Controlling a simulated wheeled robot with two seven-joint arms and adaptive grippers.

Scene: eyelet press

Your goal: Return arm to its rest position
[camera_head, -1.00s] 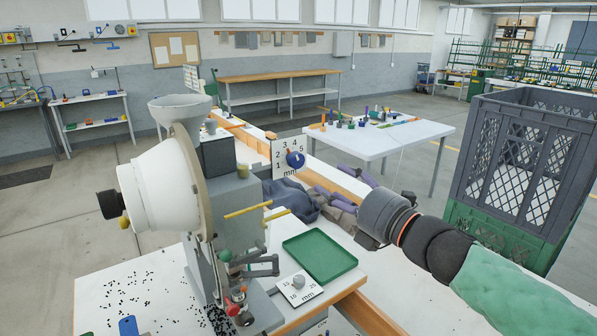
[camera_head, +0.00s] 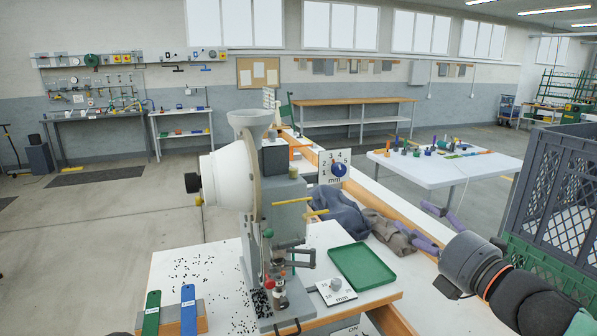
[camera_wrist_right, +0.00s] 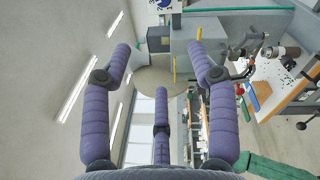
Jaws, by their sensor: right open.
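My right gripper (camera_head: 424,226) has purple fingers and a dark grey wrist, and comes in from the right edge in the head view. It is to the right of the eyelet press (camera_head: 262,215) and the green tray (camera_head: 361,267), apart from the tray in the picture. In the right wrist view, its three purple fingers (camera_wrist_right: 160,75) are spread, with nothing held between them. The press is grey, with a white drum and a funnel on top. My left gripper is not in view.
Dark cloths (camera_head: 340,212) lie behind the tray, close to my right fingers in the picture. A grey and green crate (camera_head: 560,185) stands at the right. A green and a blue strip (camera_head: 188,308) and scattered black eyelets lie left of the press. A white table (camera_head: 455,170) stands behind.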

